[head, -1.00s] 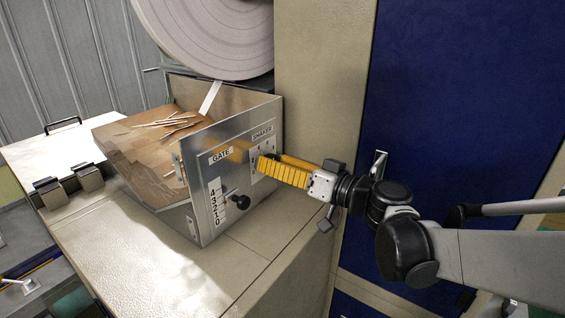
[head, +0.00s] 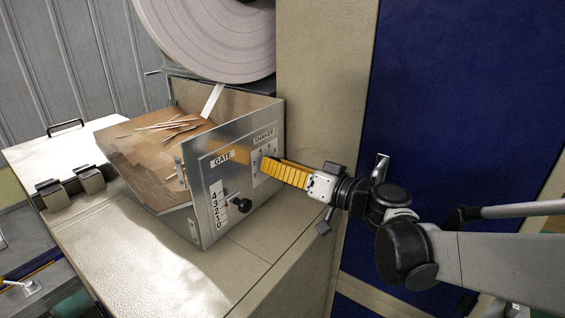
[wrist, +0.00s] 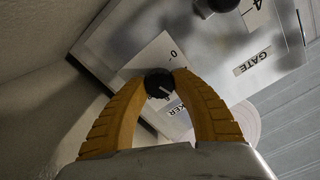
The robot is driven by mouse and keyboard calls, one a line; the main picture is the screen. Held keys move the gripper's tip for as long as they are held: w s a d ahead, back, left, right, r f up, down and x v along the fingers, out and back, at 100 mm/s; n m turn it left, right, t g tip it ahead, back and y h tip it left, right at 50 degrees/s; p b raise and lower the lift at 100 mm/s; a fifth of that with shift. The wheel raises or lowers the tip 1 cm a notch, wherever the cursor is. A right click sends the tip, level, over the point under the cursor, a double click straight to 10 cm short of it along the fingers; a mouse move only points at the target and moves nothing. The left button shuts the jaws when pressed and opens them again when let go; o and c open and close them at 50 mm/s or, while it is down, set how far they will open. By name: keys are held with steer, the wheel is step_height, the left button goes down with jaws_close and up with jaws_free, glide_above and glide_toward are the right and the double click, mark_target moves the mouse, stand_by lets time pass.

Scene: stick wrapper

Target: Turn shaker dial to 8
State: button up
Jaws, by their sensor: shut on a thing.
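The shaker dial (wrist: 159,84) is a small round black knob with a pale pointer line, on a white scale plate (wrist: 145,60) on the metal front panel. My gripper (wrist: 158,86) has its two yellow fingers closed on either side of the dial, touching it. In the head view my gripper (head: 268,164) reaches the panel from the right, just below the SHAKER label (head: 264,138). Its fingers hide the dial there. A "0" shows on the scale in the wrist view; the other numbers are hidden or too small to read, so I cannot tell the setting.
The black gate knob (head: 241,205) sticks out left of and below my gripper, beside the gate scale (head: 218,205). The open hopper (head: 150,165) holds thin wooden sticks (head: 168,124). A large paper roll (head: 210,35) hangs above. A blue door (head: 440,120) stands at right.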

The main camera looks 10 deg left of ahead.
steer(key=m, duration=0.4)
steer(key=shift+p, duration=0.3)
steer(key=m, duration=0.4)
steer(key=shift+m, duration=0.4)
steer(key=m, duration=0.4)
steer(key=shift+p, duration=0.35)
steer(key=shift+m, duration=1.7)
steer(key=o, duration=1.2)
